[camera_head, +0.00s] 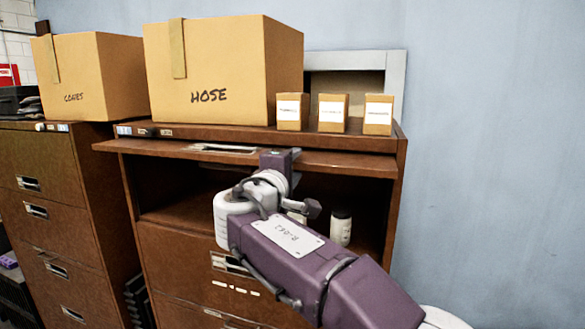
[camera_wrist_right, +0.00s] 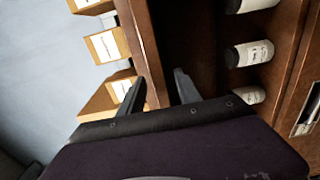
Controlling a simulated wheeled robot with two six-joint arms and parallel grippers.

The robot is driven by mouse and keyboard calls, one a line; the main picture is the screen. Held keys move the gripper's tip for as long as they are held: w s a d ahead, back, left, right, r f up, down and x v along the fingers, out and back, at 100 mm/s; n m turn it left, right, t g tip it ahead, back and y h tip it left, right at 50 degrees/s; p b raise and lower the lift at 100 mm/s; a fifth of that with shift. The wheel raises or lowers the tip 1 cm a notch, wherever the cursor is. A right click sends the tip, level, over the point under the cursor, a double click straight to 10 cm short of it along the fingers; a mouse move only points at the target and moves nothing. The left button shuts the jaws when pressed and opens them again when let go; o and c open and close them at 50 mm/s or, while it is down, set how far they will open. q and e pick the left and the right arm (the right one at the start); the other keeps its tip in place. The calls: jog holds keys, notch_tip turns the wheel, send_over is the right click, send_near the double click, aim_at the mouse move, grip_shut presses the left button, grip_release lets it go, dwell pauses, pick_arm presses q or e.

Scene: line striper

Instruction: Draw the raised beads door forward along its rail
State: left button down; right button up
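The raised beads door (camera_head: 345,163) is a brown panel lying flat under the cabinet top, its front edge sticking out a little. It also shows in the right wrist view (camera_wrist_right: 143,45) as a brown strip. My right gripper (camera_head: 280,160) is at this front edge, its fingers mostly hidden behind the wrist in the head view. In the right wrist view its two dark fingers (camera_wrist_right: 158,88) stand apart on either side of the panel's edge. A gap shows beside the right finger; I cannot tell whether the left finger touches. My left gripper is not in view.
Large HOSE (camera_head: 225,95) and CONES (camera_head: 85,98) boxes and three small labelled boxes (camera_head: 333,113) stand on top of the cabinets. White bottles with dark lids (camera_head: 340,227) stand in the open compartment below the door. Drawers (camera_head: 185,265) lie beneath. A blue wall is right.

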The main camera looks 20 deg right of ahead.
jog(key=shift+a, duration=0.15)
jog(key=shift+d, duration=0.2)
grip_shut()
jog(key=b+v, duration=0.2)
jog(key=v, duration=0.5)
jog(key=shift+b, duration=0.3)
